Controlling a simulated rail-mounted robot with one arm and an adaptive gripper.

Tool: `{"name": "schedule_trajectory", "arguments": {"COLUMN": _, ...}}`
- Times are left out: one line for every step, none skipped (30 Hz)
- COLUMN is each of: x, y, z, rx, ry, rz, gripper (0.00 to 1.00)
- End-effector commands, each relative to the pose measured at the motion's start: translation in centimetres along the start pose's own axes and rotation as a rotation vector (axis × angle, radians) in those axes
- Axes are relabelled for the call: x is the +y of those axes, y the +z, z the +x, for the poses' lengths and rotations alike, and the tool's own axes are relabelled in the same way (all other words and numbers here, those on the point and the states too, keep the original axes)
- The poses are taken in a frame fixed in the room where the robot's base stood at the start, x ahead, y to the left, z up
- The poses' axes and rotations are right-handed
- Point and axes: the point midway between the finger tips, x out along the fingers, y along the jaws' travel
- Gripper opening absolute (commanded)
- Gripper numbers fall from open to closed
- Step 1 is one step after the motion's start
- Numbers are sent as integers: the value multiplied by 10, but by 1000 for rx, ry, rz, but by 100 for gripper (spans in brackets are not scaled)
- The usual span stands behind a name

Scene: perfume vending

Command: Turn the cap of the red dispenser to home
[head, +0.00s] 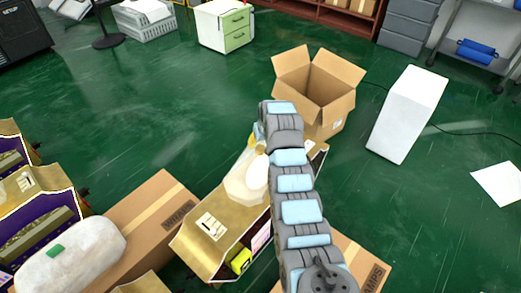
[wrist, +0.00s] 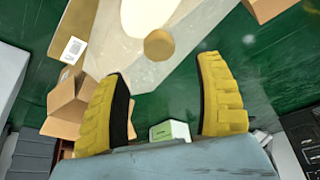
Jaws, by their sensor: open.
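My gripper (wrist: 163,72) is open in the wrist view, with two yellow ribbed fingers apart and nothing between them. Just beyond the fingertips is a round tan knob or cap (wrist: 159,43) on a pale beige angular body, with a white oval (wrist: 148,12) beside it. In the head view a pale angular body (head: 240,190) with a white oval stands on a gold-topped case (head: 205,240), partly hidden by my arm. My gripper is mostly hidden there. I see no clearly red dispenser, and the cap's turn cannot be read.
An open cardboard box (head: 318,85) stands behind the case. A closed carton (head: 150,215) and a whitish rounded lump (head: 70,260) are at the left, near more gold-topped cases (head: 35,205). A white block (head: 408,115) stands at the right. Green floor behind is largely clear.

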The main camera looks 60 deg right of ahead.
Motion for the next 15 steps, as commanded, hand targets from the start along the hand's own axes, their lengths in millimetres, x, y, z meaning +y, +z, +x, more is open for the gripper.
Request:
{"name": "schedule_trajectory", "arguments": {"x": 0, "y": 1, "z": 6, "rx": -1, "ry": 0, "rz": 0, "gripper": 69}}
{"name": "schedule_trajectory", "arguments": {"x": 0, "y": 0, "z": 8, "rx": 1, "ry": 0, "rz": 0, "gripper": 69}}
{"name": "schedule_trajectory", "arguments": {"x": 0, "y": 0, "z": 12, "rx": 2, "ry": 1, "rz": 1, "gripper": 69}}
{"name": "schedule_trajectory", "arguments": {"x": 0, "y": 1, "z": 14, "rx": 1, "ry": 1, "rz": 1, "gripper": 69}}
{"name": "schedule_trajectory", "arguments": {"x": 0, "y": 2, "z": 18, "rx": -1, "ry": 0, "rz": 1, "gripper": 69}}
{"name": "schedule_trajectory", "arguments": {"x": 0, "y": 3, "z": 21, "rx": -4, "ry": 0, "rz": 1, "gripper": 69}}
{"name": "schedule_trajectory", "arguments": {"x": 0, "y": 2, "z": 23, "rx": -3, "ry": 0, "rz": 1, "gripper": 69}}
{"name": "schedule_trajectory", "arguments": {"x": 0, "y": 2, "z": 24, "rx": -2, "ry": 0, "rz": 1, "gripper": 69}}
{"name": "schedule_trajectory", "arguments": {"x": 1, "y": 0, "z": 26, "rx": 0, "ry": 1, "rz": 1, "gripper": 69}}
{"name": "schedule_trajectory", "arguments": {"x": 1, "y": 0, "z": 28, "rx": 2, "ry": 1, "rz": 1, "gripper": 69}}
{"name": "schedule_trajectory", "arguments": {"x": 1, "y": 0, "z": 30, "rx": 2, "ry": 2, "rz": 1, "gripper": 69}}
{"name": "schedule_trajectory", "arguments": {"x": 1, "y": 0, "z": 32, "rx": 1, "ry": 1, "rz": 1, "gripper": 69}}
{"name": "schedule_trajectory", "arguments": {"x": 1, "y": 0, "z": 34, "rx": 0, "ry": 1, "rz": 1, "gripper": 69}}
{"name": "schedule_trajectory", "arguments": {"x": 1, "y": 0, "z": 36, "rx": -1, "ry": 1, "rz": 1, "gripper": 69}}
{"name": "schedule_trajectory", "arguments": {"x": 1, "y": 0, "z": 38, "rx": 0, "ry": 1, "rz": 1, "gripper": 69}}
